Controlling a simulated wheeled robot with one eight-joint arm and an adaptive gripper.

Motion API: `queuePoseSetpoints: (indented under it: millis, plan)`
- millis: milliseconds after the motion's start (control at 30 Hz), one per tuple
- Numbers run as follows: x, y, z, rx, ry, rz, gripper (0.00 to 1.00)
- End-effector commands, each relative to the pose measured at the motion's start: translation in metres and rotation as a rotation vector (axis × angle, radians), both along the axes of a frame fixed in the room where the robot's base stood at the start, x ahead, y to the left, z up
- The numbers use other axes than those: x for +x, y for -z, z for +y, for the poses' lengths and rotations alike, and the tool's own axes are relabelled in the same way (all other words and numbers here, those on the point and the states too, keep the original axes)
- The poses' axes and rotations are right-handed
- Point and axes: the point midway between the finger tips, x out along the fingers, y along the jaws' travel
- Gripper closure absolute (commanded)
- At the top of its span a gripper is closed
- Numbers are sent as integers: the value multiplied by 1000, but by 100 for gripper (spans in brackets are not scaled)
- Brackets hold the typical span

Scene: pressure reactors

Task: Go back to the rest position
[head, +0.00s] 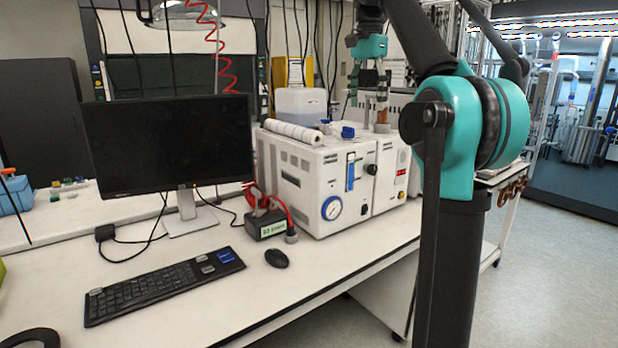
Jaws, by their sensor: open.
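My gripper (369,88) hangs in the upper middle of the head view, at the end of my teal and black arm. It points down and is open. It is over or behind the top of the white reactor unit (312,190), which has a gauge and a blue flow tube on its front. A small brownish upright part (382,108) shows close to the right finger. I cannot tell whether they touch. The fingertips are small and partly lost against the background.
A monitor (168,143), keyboard (165,285) and mouse (277,258) are on the white bench left of the unit. A paper roll (292,132) and blue caps (347,132) lie on the unit. A clear container (300,104) stands behind. Floor (555,270) at right is free.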

Motion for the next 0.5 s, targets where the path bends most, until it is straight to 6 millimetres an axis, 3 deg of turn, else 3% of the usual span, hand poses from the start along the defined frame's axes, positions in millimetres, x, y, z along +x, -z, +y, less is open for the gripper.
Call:
queuePoseSetpoints:
  millis: [267,500]
  plan:
    - [10,26,-2,1,-52,-21,31]
    - [18,66,-5,0,-131,-51,31]
